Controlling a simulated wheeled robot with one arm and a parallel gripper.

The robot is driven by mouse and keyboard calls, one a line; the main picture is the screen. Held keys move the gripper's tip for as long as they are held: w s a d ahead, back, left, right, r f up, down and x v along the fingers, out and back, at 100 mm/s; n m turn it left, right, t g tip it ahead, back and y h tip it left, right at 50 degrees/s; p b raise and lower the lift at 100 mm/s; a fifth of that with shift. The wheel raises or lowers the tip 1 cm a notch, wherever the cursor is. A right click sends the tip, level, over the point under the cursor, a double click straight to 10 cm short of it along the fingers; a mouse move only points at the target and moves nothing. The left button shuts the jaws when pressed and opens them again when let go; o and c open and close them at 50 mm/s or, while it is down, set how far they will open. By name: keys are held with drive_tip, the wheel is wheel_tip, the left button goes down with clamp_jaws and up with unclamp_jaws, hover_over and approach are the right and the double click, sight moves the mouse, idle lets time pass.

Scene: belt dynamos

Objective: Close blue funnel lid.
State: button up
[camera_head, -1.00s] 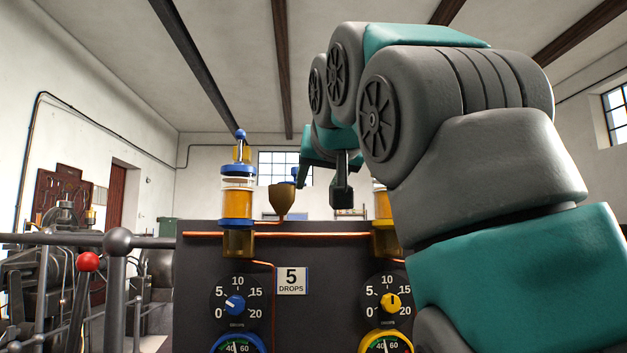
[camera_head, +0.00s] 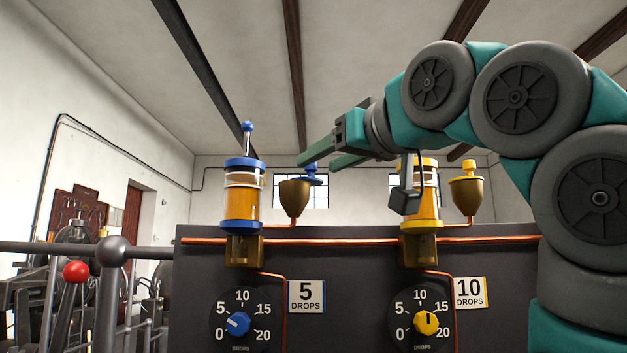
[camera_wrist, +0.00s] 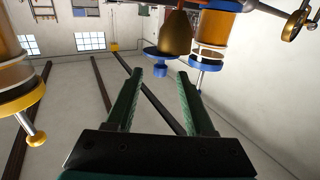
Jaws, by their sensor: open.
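The blue funnel is a brass cup (camera_head: 294,197) behind the panel top, beside the blue-capped oiler. Its blue lid (camera_head: 314,178) with a knob sits off to the right of the cup's centre, over its right rim. The wrist view shows the view turned over, with the brass cup (camera_wrist: 176,36) above and the blue lid (camera_wrist: 155,54) beside it, knob toward my fingers. My gripper (camera_head: 316,162) is open and empty, its fingertips close around the knob's place in the head view. In the wrist view the knob lies between the fingertips (camera_wrist: 159,73), apparently just beyond them.
The blue oiler (camera_head: 243,200) stands left of the funnel. The yellow oiler (camera_head: 426,205) is partly hidden by my arm, and the yellow funnel (camera_head: 467,200) has its lid on. A copper pipe (camera_head: 340,240) runs along the panel top. A red-knobbed lever (camera_head: 76,272) is at left.

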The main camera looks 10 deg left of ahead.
drive_tip(key=p+x, duration=0.1)
drive_tip(key=x, duration=0.6)
drive_tip(key=shift+w+a, duration=0.25)
clamp_jaws()
idle(0.4)
